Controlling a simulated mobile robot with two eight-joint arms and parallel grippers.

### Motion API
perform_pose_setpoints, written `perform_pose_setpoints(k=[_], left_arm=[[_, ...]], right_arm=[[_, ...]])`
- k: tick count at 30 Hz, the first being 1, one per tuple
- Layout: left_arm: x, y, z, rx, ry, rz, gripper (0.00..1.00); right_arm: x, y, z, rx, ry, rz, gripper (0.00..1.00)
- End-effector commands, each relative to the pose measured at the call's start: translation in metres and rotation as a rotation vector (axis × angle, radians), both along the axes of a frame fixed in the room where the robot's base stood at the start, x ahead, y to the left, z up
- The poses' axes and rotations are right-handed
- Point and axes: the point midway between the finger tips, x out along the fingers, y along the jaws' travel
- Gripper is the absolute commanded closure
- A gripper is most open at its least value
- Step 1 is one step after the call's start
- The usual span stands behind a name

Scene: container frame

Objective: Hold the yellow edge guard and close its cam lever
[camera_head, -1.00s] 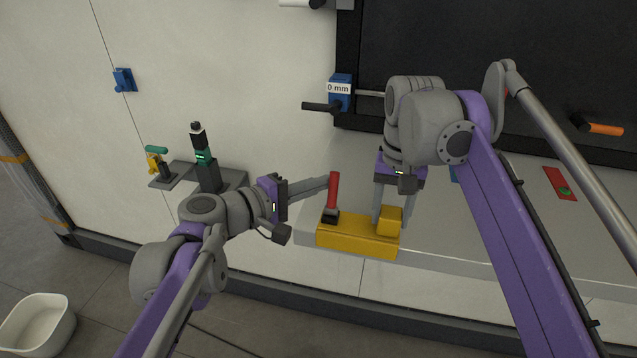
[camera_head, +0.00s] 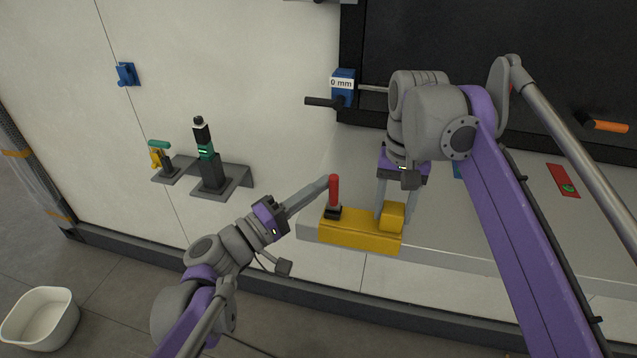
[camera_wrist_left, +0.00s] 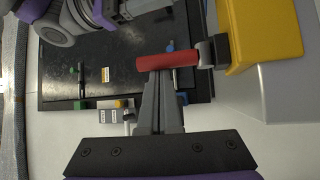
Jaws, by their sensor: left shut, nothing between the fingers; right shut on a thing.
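The yellow edge guard (camera_head: 360,236) sits on the front edge of the grey ledge. Its red cam lever (camera_head: 334,192) stands nearly upright from a dark mount at the guard's left end. My right gripper (camera_head: 390,212) comes down from above and is shut on the raised yellow block at the guard's right end. My left gripper (camera_head: 325,183) is shut and empty, its fingertips at the lever's upper part. In the left wrist view the closed fingers (camera_wrist_left: 160,88) are at the red lever (camera_wrist_left: 168,61), beside the yellow guard (camera_wrist_left: 262,32); whether they touch it I cannot tell.
A blue clamp marked 0 mm (camera_head: 342,88) with a dark handle is on the wall above. A grey bracket (camera_head: 222,182) holds a dark and green device at left. A white bin (camera_head: 40,318) stands on the floor.

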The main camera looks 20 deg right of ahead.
Motion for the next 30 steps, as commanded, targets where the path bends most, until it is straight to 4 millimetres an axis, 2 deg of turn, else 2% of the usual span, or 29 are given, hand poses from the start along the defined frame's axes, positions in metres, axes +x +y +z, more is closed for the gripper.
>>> perform_pose_setpoints(k=[8,30], left_arm=[[-0.008,0.004,-0.003,-0.064,-0.107,-0.002,1.0],[-0.015,0.008,-0.008,-0.066,-0.112,-0.002,1.0]], right_arm=[[0.001,0.0,0.0,0.001,-0.002,-0.001,1.0],[0.001,0.001,0.0,0.002,-0.002,-0.001,1.0]])
